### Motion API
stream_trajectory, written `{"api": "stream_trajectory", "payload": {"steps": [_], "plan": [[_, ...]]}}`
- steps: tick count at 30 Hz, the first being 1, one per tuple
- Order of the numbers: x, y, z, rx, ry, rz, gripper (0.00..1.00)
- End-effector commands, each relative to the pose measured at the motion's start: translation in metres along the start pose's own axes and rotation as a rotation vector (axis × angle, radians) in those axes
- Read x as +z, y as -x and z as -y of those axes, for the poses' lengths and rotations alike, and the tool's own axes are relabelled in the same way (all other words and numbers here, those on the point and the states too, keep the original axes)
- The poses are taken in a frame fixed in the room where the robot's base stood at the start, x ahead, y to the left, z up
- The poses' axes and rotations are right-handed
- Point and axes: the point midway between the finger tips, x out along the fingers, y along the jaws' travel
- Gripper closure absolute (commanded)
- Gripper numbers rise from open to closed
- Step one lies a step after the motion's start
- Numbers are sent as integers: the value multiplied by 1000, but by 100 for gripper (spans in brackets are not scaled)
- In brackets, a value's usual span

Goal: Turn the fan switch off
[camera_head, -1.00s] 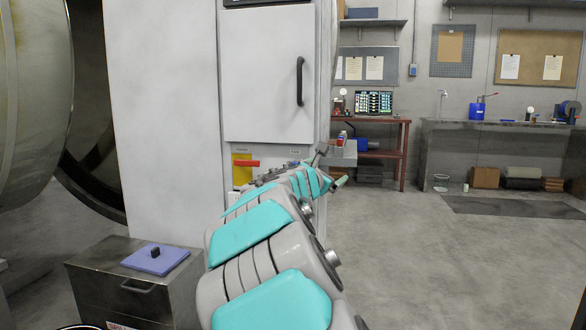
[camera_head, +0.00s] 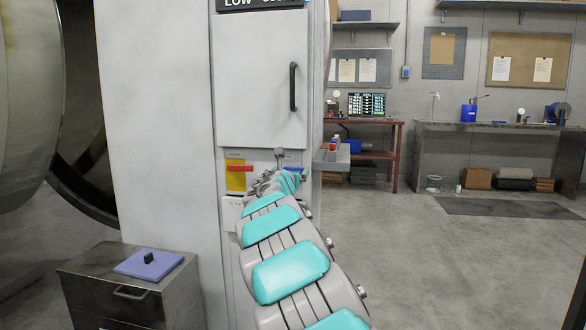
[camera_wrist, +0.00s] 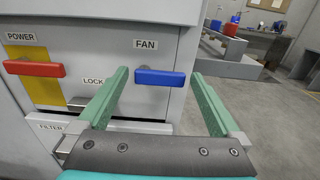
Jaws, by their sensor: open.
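The fan switch is a blue horizontal handle (camera_wrist: 160,78) under a FAN label (camera_wrist: 146,45) on the grey chamber panel. In the wrist view it lies ahead of my gripper (camera_wrist: 160,82), between the lines of its two green fingers. The fingers are open with nothing between them, and whether they reach the handle's depth is hard to tell. In the head view only a bit of the blue handle (camera_head: 292,169) shows behind my arm. My gripper (camera_head: 279,158) is small and mostly hidden there by the arm.
A red POWER handle (camera_wrist: 35,68) on a yellow plate is left of the fan handle, with a LOCK label (camera_wrist: 93,81) between and a FILTER label (camera_wrist: 50,127) below.

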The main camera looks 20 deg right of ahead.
Motion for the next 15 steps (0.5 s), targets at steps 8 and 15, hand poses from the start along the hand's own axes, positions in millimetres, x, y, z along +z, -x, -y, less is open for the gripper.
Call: {"api": "stream_trajectory", "payload": {"steps": [8,15], "plan": [[-2,-15,1,-3,-1,-3,0],[-2,-15,1,-3,0,-2,0]]}}
